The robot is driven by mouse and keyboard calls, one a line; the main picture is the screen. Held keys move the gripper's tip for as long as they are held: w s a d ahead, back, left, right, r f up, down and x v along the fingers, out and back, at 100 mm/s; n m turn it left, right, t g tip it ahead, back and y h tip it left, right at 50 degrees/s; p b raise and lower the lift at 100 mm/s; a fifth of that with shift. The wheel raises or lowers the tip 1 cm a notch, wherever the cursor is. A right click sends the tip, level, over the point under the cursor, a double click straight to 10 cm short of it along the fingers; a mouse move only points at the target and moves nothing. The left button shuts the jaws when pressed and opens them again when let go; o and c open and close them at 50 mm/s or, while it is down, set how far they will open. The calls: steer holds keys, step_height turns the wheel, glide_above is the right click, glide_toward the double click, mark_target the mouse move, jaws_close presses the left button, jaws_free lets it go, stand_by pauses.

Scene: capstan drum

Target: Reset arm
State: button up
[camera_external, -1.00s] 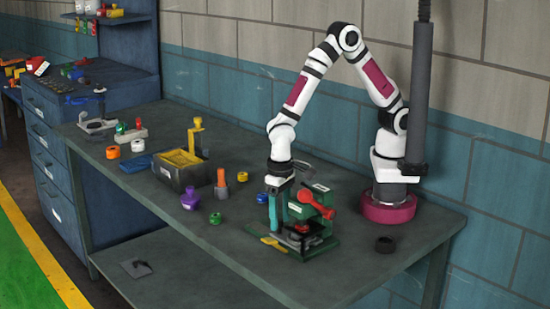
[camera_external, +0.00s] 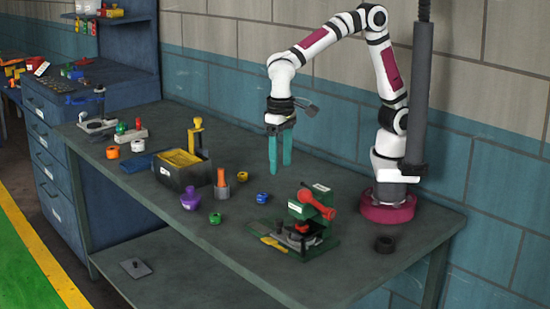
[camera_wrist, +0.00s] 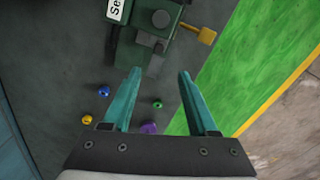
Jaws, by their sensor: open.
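My gripper (camera_external: 280,152) is raised above the workbench (camera_external: 345,277), behind and above the green machine. Its teal fingers point down, apart and empty; they also show open in the wrist view (camera_wrist: 160,92). The green machine (camera_external: 318,205) with a red handle (camera_external: 318,206) stands on the front right of the bench, apart from my gripper. In the wrist view the machine (camera_wrist: 150,35) lies ahead of the fingertips.
Blue (camera_external: 262,198), green (camera_external: 215,218) and yellow (camera_external: 242,176) rings and a purple piece (camera_external: 190,199) lie left of the machine. A dark box (camera_external: 181,172) with yellow contents stands farther left. A black ring (camera_external: 385,244) lies near my base. A grey pole (camera_external: 419,100) hangs beside my arm.

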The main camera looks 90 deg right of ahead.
steer(key=shift+r, duration=0.1)
stand_by(0.3)
steer(key=s+d+r+y, duration=0.1)
steer(key=s+d, duration=1.4)
steer(key=s, duration=0.3)
steer(key=shift+y, duration=0.4)
